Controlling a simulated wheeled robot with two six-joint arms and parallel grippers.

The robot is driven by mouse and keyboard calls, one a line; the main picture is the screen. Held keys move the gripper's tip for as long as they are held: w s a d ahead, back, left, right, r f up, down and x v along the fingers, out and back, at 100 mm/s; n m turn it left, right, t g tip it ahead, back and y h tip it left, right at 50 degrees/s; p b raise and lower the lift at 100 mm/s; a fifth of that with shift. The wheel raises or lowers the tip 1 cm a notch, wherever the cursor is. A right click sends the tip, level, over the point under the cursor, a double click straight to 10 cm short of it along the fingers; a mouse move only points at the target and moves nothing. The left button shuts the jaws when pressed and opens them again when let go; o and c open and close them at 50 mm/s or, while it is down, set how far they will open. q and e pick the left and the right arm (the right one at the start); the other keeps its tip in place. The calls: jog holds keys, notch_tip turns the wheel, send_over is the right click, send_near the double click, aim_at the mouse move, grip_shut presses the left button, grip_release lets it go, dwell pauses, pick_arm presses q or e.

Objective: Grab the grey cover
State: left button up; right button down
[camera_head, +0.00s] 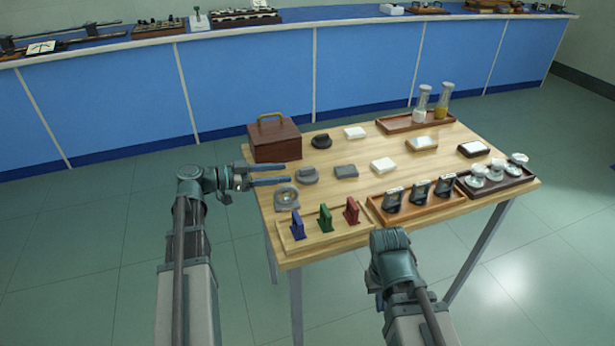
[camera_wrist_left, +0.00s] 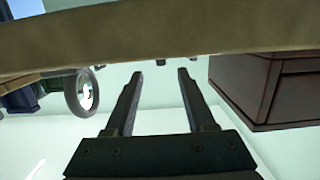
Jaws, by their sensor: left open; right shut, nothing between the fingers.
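Two low grey pieces lie on the wooden table: a rounded one (camera_head: 308,175) and a flatter one (camera_head: 346,171). I cannot tell which is the grey cover. My left gripper (camera_head: 287,173) is open and empty at the table's left edge, its fingers pointing right, with the rounded grey piece just beyond the tips. In the left wrist view, which looks upside down, the open fingers (camera_wrist_left: 160,75) have only small dark shapes beyond them. My right gripper (camera_head: 390,245) is at the table's front edge; its fingertips are hidden.
A brown box (camera_head: 275,142) with a brass handle stands just behind the left fingers; it also shows in the wrist view (camera_wrist_left: 270,90). A grey ring-like piece (camera_head: 286,197) stands in front. Trays with coloured holders (camera_head: 335,236) and dark instruments (camera_head: 380,205) line the front.

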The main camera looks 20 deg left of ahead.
aim_at(299, 171)
pick_arm(q)
jog(key=shift+w+d, duration=0.25)
jog(key=shift+d, duration=0.1)
jog(key=shift+d+f, duration=0.1)
jog(key=b+x, duration=0.1)
jog(key=x, duration=0.4)
jog(key=shift+w+f, duration=0.1)
jog(key=shift+c, duration=0.3)
grip_shut()
